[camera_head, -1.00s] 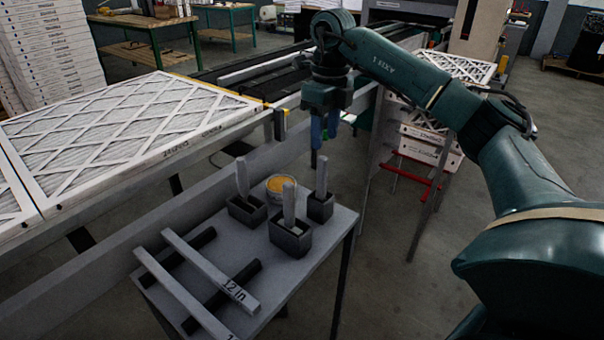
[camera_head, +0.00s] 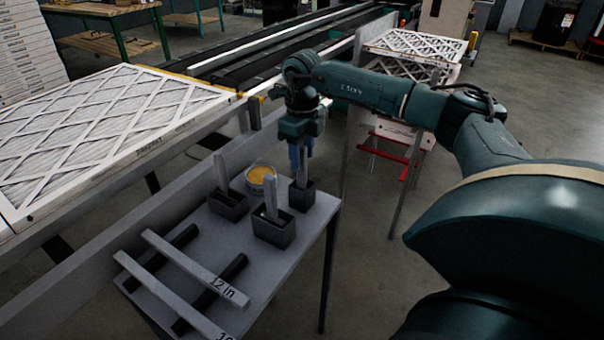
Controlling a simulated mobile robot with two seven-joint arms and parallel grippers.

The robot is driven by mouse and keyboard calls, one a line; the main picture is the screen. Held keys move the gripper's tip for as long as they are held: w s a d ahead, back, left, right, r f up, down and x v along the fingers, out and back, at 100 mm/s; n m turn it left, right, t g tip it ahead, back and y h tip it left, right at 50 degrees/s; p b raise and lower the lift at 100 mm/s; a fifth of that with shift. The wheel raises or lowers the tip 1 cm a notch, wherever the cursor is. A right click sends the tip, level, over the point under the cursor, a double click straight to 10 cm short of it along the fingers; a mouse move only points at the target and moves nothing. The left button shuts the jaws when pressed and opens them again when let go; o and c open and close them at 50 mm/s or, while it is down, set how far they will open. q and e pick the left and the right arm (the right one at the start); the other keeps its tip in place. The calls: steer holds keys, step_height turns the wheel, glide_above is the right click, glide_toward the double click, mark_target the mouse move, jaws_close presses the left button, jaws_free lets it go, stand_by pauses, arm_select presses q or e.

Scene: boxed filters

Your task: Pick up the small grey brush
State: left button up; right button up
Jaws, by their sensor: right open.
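Three upright grey handles stand in dark square holders on a small grey table (camera_head: 205,265). One brush handle (camera_head: 302,170) is in the far right holder (camera_head: 302,196), one handle (camera_head: 221,172) is in the left holder (camera_head: 228,206), and one handle (camera_head: 271,196) is in the front holder (camera_head: 274,231). Bristles are hidden in the holders, so I cannot tell the brushes apart by size. My right gripper (camera_head: 299,166) points down, open, at the top of the far right handle; its blue fingers partly cover it. I cannot tell whether they touch it. My left gripper is out of view.
A yellow-topped tin (camera_head: 259,174) stands between the holders. Two grey bars (camera_head: 194,268) lie across dark supports at the table's front, one marked "12 in". A large pleated filter (camera_head: 110,135) lies on the bench at left. A grey rail runs behind the table.

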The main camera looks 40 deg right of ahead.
mark_target(302, 177)
steer(key=shift+f, duration=1.2)
jaws_close()
